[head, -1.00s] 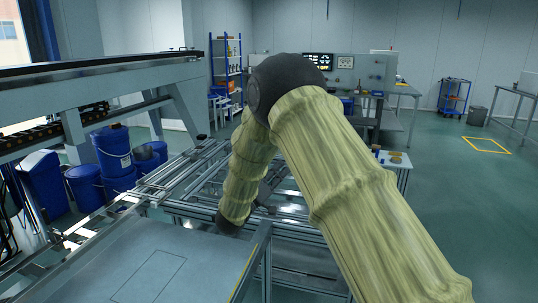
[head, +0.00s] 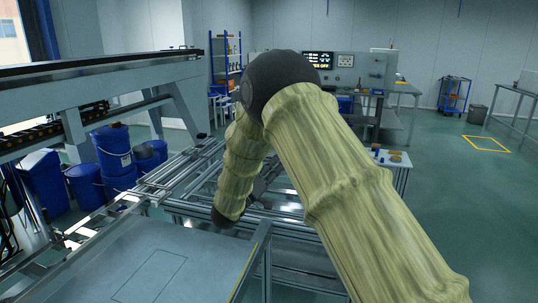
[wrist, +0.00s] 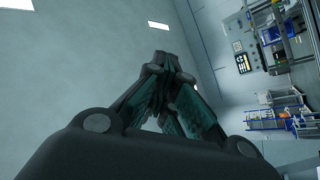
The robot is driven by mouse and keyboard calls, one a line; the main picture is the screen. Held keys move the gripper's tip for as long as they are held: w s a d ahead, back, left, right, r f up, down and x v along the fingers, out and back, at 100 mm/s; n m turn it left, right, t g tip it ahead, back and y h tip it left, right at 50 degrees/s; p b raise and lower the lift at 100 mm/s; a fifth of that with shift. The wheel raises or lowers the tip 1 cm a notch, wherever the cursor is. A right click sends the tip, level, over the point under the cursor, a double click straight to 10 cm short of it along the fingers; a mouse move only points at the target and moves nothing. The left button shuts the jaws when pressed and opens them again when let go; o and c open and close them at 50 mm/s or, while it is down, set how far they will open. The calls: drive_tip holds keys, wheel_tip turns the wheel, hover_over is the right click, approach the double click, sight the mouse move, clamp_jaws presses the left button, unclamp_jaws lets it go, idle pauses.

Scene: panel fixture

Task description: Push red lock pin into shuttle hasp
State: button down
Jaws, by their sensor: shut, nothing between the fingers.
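My gripper (wrist: 165,62) shows in the wrist view with its dark fingers meeting at the tips; it is shut and empty. Its fingertips stand against a plain grey wall and touch nothing that I can see. In the head view my arm, in a pale yellow-green cover, crosses the middle and right, and its far end is low over the metal frame (head: 285,232). The gripper itself is not clear there. I cannot make out the red lock pin or the shuttle hasp in either view.
A flat grey panel (head: 95,268) lies at the lower left of the head view. Blue bins (head: 113,150) stand at the left beside a large grey gantry (head: 100,90). A small table (head: 396,160) stands behind my arm. The floor at the right is largely open.

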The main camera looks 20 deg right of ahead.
drive_tip(key=shift+m+g+h, duration=0.3)
drive_tip(key=shift+g+h, duration=0.1)
drive_tip(key=shift+w+a+r+p, duration=0.1)
drive_tip(key=shift+a+r+p, duration=0.25)
drive_tip(key=shift+r, duration=0.3)
drive_tip(key=shift+a+r+p, duration=0.1)
drive_tip(key=shift+a+r, duration=0.35)
drive_tip(key=shift+r, duration=0.15)
drive_tip(key=shift+w+a+r+p, duration=0.1)
drive_tip(key=shift+a+r+p, duration=0.25)
drive_tip(key=shift+r, duration=0.3)
drive_tip(key=w+d, duration=0.4)
drive_tip(key=w, duration=0.2)
drive_tip(key=shift+w+b, duration=0.3)
drive_tip(key=shift+w, duration=0.1)
idle(4.7)
